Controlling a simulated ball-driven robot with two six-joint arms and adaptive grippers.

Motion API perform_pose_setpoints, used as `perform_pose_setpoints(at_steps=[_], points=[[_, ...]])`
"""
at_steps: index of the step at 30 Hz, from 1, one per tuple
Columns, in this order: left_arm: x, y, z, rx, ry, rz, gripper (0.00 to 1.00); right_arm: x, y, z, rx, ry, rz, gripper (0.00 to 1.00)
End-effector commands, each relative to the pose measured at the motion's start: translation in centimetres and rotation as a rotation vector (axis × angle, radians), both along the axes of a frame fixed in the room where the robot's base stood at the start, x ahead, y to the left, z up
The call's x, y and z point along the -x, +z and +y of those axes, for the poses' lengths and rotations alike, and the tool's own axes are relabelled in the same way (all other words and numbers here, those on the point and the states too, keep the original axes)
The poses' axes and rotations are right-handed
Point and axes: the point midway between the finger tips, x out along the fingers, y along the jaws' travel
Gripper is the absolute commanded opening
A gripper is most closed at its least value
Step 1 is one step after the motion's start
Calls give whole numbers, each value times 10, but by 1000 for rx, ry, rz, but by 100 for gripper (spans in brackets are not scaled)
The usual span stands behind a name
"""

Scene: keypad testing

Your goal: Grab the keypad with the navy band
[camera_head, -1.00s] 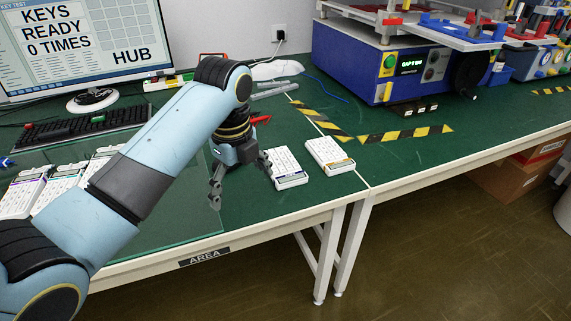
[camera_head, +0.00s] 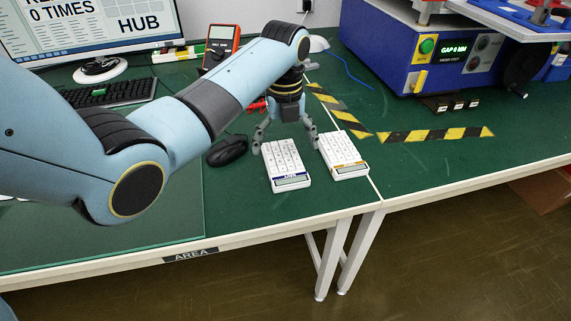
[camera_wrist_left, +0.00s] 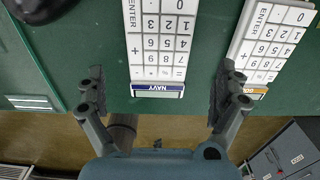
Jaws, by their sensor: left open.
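The keypad with the navy band (camera_head: 286,166) lies flat on the green bench, white with white keys. Its band reads NAVY in the left wrist view (camera_wrist_left: 157,88). My left gripper (camera_head: 286,143) is open and points down over this keypad's far part. In the left wrist view the open fingers (camera_wrist_left: 158,90) lie either side of the navy-band keypad, with gaps on both sides and nothing held. Their exact height above it is hard to tell. My right gripper is not in view.
A second white keypad with a gold-coloured band (camera_head: 344,157) lies close on the right, near the right finger. A black mouse (camera_head: 228,150) is on the left. The bench's front edge (camera_head: 290,229) is near. Yellow-black tape (camera_head: 436,135) lies right; a red meter (camera_head: 221,47) stands behind.

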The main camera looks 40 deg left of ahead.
Motion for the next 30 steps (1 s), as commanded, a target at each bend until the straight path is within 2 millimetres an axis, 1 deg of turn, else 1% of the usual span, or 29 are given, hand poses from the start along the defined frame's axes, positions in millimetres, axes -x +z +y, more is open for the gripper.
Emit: perform_pose_setpoints(at_steps=[2,6,9,13,17,18,22,30], points=[[1,-11,1,0,0,3,100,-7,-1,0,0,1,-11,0],[1,-35,2,0,0,3,100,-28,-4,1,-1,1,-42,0],[1,-46,2,0,0,1,100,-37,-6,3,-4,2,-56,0],[1,-50,2,0,0,0,100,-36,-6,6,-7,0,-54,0],[1,-49,2,0,0,0,100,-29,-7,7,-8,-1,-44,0],[1,-49,2,0,0,0,97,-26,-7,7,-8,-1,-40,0],[1,-49,2,0,0,0,80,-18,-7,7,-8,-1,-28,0],[1,-49,2,0,0,0,45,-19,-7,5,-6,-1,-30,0]])
